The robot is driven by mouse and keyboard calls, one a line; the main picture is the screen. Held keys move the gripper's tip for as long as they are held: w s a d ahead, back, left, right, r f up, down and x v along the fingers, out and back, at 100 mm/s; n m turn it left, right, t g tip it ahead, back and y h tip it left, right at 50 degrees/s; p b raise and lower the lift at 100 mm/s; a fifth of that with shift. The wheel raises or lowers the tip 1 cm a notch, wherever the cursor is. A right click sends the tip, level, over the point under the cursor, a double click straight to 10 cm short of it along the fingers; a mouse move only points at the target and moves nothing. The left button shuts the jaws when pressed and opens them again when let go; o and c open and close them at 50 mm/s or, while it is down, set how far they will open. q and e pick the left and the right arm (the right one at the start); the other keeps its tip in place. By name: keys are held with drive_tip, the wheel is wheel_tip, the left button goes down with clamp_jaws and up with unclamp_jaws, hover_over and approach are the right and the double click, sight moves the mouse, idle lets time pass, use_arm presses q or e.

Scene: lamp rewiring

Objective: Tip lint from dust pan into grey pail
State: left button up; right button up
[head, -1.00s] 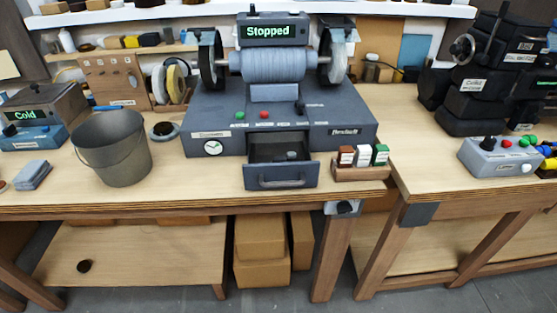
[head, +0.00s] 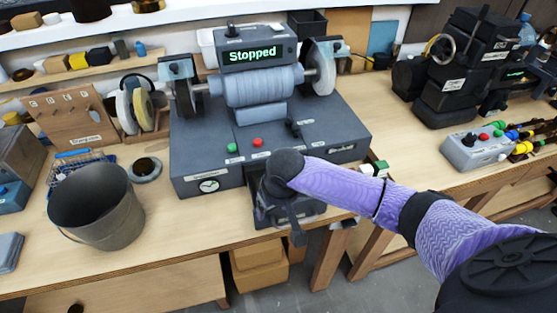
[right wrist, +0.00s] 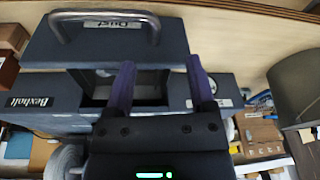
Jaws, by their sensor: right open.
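The dust pan is an open grey drawer (head: 262,214) at the front of the grinder base, partly covered by my right arm. In the right wrist view its front (right wrist: 180,40) bears a "Dust" label and a bar handle (right wrist: 62,32). My right gripper (head: 298,236) is over the pan's front, pointing down. Its two fingers stand apart in the right wrist view (right wrist: 161,72), with nothing visibly between them. The lint cannot be made out clearly. The grey pail (head: 100,222) stands upright on the bench at left; it also shows in the right wrist view (right wrist: 302,85). My left gripper is out of view.
The grinder (head: 262,88) reads "Stopped" and stands behind the pan. Small coloured blocks (head: 380,168) sit beside my right forearm. A control box (head: 478,150) is on the right bench. Bench between pail and pan is clear.

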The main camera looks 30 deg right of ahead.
drive_tip(key=w+d+r+m+h, duration=0.1)
drive_tip(key=w+d+r+m, duration=0.25)
drive_tip(key=d, duration=0.25)
drive_tip(key=shift+n, duration=0.35)
drive_tip(key=b+x, duration=0.4)
drive_tip(key=b, duration=0.1)
drive_tip(key=b+x, duration=0.2)
drive_tip(key=b, duration=0.1)
drive_tip(key=shift+s+f, duration=0.25)
drive_tip(key=shift+w+f+b, duration=0.1)
drive_tip(key=shift+f+b, duration=0.2)
drive_tip(key=shift+f, duration=0.2)
drive_tip(key=shift+c, duration=0.4)
clamp_jaws()
drive_tip(key=shift+r+p, duration=0.15)
drive_tip(key=shift+p, duration=0.2)
drive_tip(key=shift+s+p, duration=0.2)
drive_tip(key=shift+p, duration=0.15)
drive_tip(key=shift+s+p, duration=0.15)
drive_tip(key=shift+p, duration=0.2)
